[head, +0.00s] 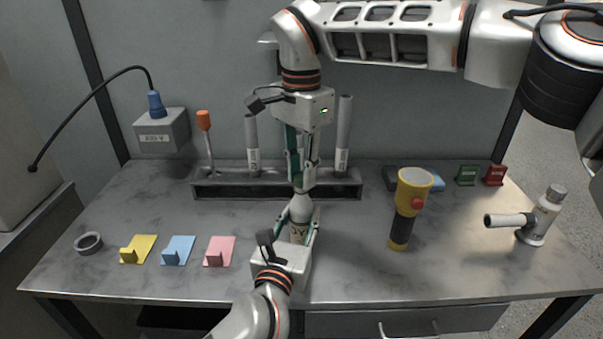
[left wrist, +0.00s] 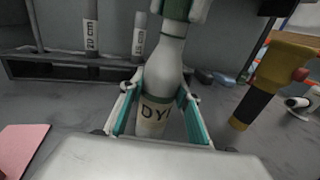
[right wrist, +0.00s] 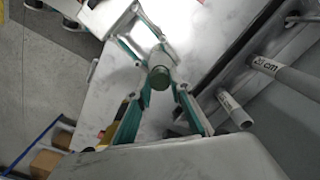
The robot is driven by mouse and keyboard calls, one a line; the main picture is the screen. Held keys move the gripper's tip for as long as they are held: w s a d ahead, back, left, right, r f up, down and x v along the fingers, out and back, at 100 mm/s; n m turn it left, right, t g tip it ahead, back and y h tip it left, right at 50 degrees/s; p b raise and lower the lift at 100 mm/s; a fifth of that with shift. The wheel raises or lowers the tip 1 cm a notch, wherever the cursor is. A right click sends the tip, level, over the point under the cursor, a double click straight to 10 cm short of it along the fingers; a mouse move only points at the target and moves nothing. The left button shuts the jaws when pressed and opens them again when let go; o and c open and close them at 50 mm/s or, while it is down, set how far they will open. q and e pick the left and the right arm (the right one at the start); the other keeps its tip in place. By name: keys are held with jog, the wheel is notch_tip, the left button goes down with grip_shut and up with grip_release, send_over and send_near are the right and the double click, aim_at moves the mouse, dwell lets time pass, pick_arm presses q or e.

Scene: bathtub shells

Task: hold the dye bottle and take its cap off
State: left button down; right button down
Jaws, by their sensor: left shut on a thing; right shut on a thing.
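The dye bottle (head: 299,232) is white with a narrowing neck and a "DY" label. It stands upright between the teal fingers of my left gripper (head: 298,232), which is shut on its body. The bottle also shows in the left wrist view (left wrist: 157,112). Its green cap (right wrist: 160,78) is at the tips of my right gripper (head: 300,178), which comes straight down from above and is shut on it. In the left wrist view the cap (left wrist: 176,9) sits at the top of the neck; I see no gap between them.
A dark rack (head: 277,190) with grey tubes and an orange-handled tool stands behind the bottle. A yellow flashlight (head: 407,205) and a white torch-like tool (head: 540,217) are on the right. Yellow, blue and pink (head: 219,252) pieces and a grey ring (head: 88,243) lie left.

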aim_at(301, 176)
jog(key=shift+r, duration=0.75)
jog(key=shift+r, duration=2)
pick_arm(q)
jog(key=c, duration=1.4)
grip_release()
